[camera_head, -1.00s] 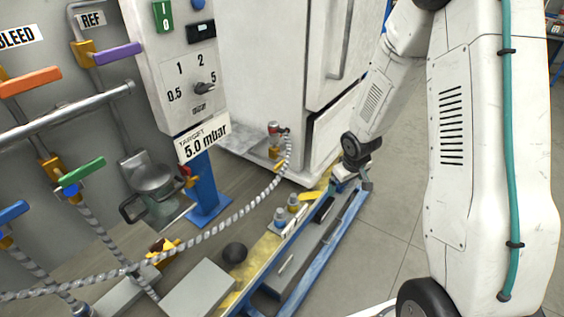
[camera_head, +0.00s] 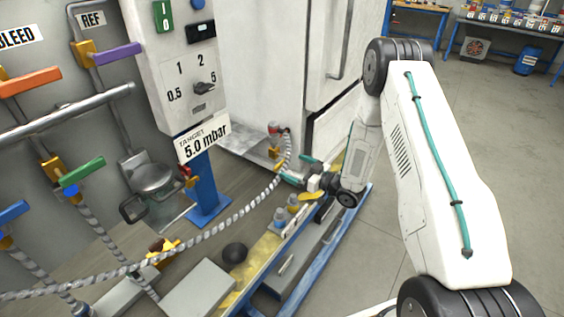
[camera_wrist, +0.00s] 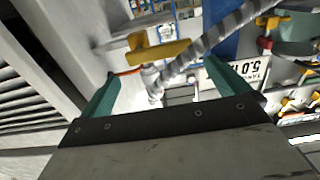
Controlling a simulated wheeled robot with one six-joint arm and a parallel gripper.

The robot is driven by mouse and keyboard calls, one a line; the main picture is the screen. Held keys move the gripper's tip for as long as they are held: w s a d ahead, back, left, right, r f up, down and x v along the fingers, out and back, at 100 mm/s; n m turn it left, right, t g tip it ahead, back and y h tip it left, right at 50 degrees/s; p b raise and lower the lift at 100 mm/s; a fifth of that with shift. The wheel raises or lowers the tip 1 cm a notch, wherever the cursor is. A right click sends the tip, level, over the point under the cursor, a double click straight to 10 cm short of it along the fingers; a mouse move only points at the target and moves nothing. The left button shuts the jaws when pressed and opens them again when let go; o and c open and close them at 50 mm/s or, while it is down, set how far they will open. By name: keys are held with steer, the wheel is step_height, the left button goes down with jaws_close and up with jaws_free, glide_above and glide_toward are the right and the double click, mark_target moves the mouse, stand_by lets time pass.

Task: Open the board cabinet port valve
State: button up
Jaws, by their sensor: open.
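The port valve with a yellow handle (camera_wrist: 158,53) sits at the white cabinet's lower port, where a grey braided hose (camera_wrist: 210,38) joins. In the wrist view the handle lies roughly crosswise, a little beyond the space between my fingertips. In the head view the valve (camera_head: 275,153) is small and partly hidden by the hose and fitting. My gripper (camera_head: 298,168) is open, its teal fingers pointing towards the valve from the right. The gripper also shows in the wrist view (camera_wrist: 164,72), with nothing between its fingers. I see no contact with the handle.
The braided hose (camera_head: 225,222) runs from the port to the lower left. A blue-framed rail (camera_head: 330,230) with fittings lies below my gripper. A control box (camera_head: 178,75) on a blue post (camera_head: 208,190) stands left. Open floor lies right.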

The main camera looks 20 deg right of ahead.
mark_target(283, 163)
steer(key=x, duration=0.6)
steer(key=shift+w+a, duration=0.15)
steer(key=shift+c, duration=0.3)
steer(key=c, duration=1.1)
steer(key=shift+a, duration=0.15)
